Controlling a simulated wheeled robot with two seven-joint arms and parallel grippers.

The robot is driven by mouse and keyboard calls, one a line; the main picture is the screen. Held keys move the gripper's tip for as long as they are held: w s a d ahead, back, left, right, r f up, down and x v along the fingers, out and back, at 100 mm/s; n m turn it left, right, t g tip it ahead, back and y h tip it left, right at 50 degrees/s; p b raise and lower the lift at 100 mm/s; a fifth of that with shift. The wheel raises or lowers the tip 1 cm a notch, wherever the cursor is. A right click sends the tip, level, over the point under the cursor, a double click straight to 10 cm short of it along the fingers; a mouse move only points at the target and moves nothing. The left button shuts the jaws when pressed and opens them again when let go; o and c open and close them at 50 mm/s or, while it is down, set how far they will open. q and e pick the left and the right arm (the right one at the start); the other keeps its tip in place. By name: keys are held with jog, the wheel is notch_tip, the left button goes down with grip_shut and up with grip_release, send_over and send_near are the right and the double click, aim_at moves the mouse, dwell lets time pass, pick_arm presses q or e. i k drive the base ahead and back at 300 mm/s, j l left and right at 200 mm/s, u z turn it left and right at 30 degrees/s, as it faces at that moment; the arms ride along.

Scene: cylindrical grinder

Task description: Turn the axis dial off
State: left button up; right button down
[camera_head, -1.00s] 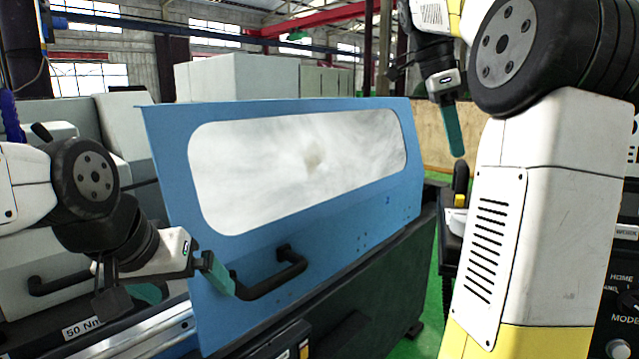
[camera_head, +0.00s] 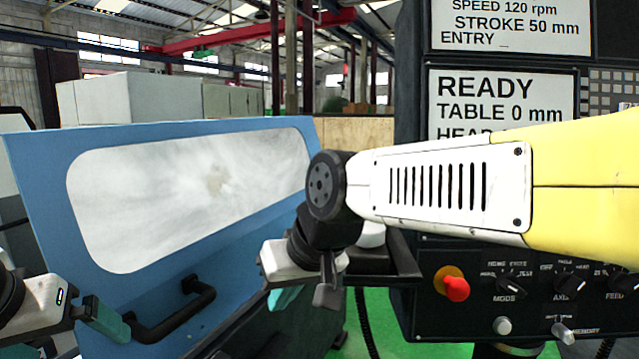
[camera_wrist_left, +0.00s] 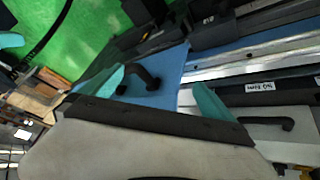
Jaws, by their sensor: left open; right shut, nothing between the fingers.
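The axis dial (camera_head: 572,282) is a black knob on the dark control panel at the right of the head view, between the mode and feed dials. Its pointer setting is too small to read surely. My right gripper (camera_head: 286,298) is well left of the panel, pointing down, with teal fingers shut and empty; the wrist partly hides them. My left gripper (camera_head: 112,322) is at the lower left beside the black door handle (camera_head: 176,318). In the left wrist view, its teal fingers (camera_wrist_left: 158,100) are spread apart, with the handle (camera_wrist_left: 142,80) beyond them.
The panel also carries a mode dial (camera_head: 510,281), a feed dial (camera_head: 619,281), a red button (camera_head: 456,288) and a screen (camera_head: 500,100). The blue grinder door (camera_head: 40,180) with its window fills the left. My right forearm crosses before the panel. Green floor (camera_head: 400,335) shows between.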

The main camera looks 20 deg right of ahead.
aim_at(569, 286)
jog(key=k+z, duration=0.15)
jog(key=z, duration=2)
jog(key=k+l+z, duration=0.2)
jog(key=l+z, duration=0.25)
jog(key=l, duration=0.2)
jog(key=k+l+z, duration=0.2)
jog(key=l, duration=0.15)
jog(key=i+j, duration=0.15)
jog(key=j, duration=0.2)
jog(key=i+j, duration=0.1)
jog(key=j, duration=0.25)
